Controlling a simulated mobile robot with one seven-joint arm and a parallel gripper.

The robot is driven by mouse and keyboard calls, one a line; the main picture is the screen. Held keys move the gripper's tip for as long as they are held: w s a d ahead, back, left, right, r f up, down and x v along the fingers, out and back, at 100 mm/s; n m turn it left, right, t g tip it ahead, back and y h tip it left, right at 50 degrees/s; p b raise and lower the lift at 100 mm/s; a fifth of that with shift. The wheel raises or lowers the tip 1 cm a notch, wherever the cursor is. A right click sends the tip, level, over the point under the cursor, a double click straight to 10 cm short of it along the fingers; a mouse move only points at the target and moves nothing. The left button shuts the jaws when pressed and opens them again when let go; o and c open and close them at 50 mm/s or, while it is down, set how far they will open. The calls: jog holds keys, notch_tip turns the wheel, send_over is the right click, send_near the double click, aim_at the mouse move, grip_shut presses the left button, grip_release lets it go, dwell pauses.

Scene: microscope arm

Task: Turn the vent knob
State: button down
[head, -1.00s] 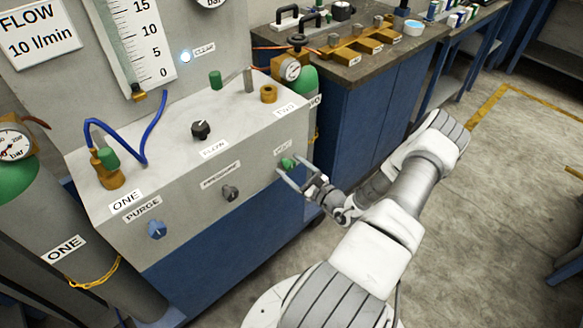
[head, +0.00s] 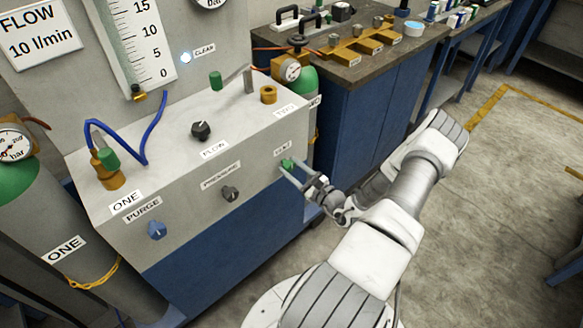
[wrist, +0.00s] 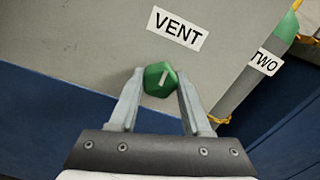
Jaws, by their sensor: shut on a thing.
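The green vent knob (head: 287,165) is on the front face of the grey panel box (head: 190,190), at its right end below the VENT label (head: 283,148). In the wrist view the knob (wrist: 160,79) has a pale pointer line tilted to the right of upright. My gripper (head: 292,170) is at the knob. In the wrist view my gripper (wrist: 158,85) has one finger on each side of the knob and is shut on it. The left finger touches the knob's side; part of the knob's sides is hidden by the fingertips.
The dark pressure knob (head: 230,193) and blue purge knob (head: 157,230) are left on the same face. The black flow knob (head: 201,130) is on the top. Cylinder TWO (wrist: 270,65) stands close to the right. The floor to the right is clear.

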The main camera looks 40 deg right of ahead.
jog(key=n, duration=1.3)
jog(key=shift+n+b, duration=0.75)
jog(key=shift+n, duration=1.25)
jog(key=shift+c, duration=1.8)
grip_release()
